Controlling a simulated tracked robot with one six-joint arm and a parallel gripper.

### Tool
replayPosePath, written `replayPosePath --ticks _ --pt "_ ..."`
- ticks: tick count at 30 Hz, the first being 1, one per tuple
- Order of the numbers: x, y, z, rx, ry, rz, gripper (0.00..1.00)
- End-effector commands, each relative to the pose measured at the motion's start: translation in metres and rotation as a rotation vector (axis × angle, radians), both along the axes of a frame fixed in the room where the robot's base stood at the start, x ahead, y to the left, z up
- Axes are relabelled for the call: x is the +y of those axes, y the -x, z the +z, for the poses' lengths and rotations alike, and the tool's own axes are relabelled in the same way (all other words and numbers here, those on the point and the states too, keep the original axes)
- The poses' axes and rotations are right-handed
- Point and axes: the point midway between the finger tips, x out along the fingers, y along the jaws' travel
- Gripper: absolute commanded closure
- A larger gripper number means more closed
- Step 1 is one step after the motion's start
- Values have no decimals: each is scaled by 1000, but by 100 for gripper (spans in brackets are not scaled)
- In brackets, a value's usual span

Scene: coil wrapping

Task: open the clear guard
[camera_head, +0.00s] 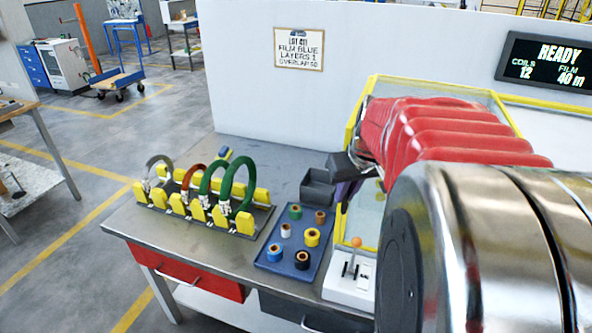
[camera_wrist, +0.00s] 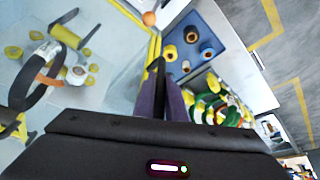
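The clear guard (camera_head: 432,86) is a see-through panel with a yellow frame at the right of the bench in the head view, and it appears closed. My arm covers much of it. My gripper (camera_head: 347,192) is at the guard's left side, close to the yellow frame. In the wrist view, the purple fingers of my gripper (camera_wrist: 164,88) are close together by the guard's yellow edge (camera_wrist: 153,48). A dark upright piece shows between or just beyond them. I cannot tell whether they grip it. The wrapping ring (camera_wrist: 42,80) and yellow rollers show through the clear panel.
A blue tray (camera_head: 277,267) with several spools, a grey bin (camera_head: 318,186) and a white lever box (camera_head: 347,290) with an orange knob lie near the gripper. A rack (camera_head: 240,227) of coils stands left. The bench between rack and wall is mostly clear.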

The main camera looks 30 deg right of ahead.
Motion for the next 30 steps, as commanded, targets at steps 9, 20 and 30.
replayPosePath --ticks 9,20,30 --pt "0 0 0 -1 1 0 100" --pt "2 1 0 0 0 0 100" --pt "-13 17 0 2 -1 -4 100"
